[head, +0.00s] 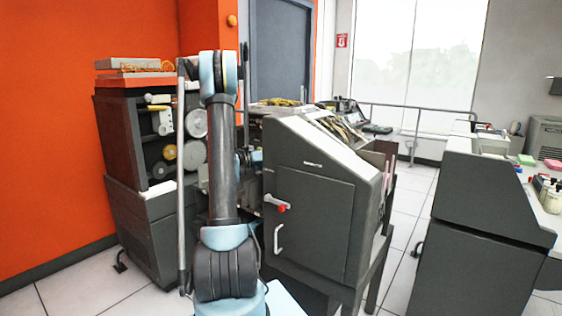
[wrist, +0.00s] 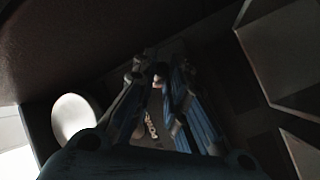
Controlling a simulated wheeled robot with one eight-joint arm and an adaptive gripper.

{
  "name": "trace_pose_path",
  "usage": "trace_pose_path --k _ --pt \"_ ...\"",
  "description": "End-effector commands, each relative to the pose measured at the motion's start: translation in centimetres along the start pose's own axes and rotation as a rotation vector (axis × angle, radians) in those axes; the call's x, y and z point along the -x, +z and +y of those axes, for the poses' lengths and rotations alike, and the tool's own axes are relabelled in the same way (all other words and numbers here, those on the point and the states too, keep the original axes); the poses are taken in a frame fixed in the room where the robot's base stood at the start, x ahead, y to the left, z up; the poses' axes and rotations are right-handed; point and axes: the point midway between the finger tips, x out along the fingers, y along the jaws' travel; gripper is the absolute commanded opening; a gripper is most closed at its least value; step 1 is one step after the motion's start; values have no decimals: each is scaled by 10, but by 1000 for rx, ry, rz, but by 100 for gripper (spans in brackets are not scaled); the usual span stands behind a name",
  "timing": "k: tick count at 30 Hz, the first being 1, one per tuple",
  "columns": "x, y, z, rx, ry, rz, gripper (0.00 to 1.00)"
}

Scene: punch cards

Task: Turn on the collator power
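A dark grey machine cabinet (head: 310,220), which may be the collator, stands in the middle of the head view. Its side has a door with a pale lever with a red knob (head: 281,208) and a metal handle (head: 279,240). I cannot make out a labelled power switch. My arm reaches forward along this cabinet's left side in the head view, and its end is hidden there. In the wrist view my gripper (wrist: 152,78) points into a dark, narrow space between dark surfaces. Its fingertips are close together; whether they touch is unclear.
A tape-reel machine (head: 130,140) stands left against the orange wall. Another grey cabinet (head: 480,230) stands at the right, with tiled floor (head: 400,225) between. In the wrist view a white round thing (wrist: 73,116) lies left of my gripper and pale panels (wrist: 285,60) lie right.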

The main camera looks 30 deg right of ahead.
Motion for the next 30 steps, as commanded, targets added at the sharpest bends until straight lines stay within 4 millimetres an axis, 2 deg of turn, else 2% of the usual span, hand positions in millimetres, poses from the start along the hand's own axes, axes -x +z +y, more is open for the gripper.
trace_pose_path --k 30 --pt "8 -3 -1 38 -51 -32 0"
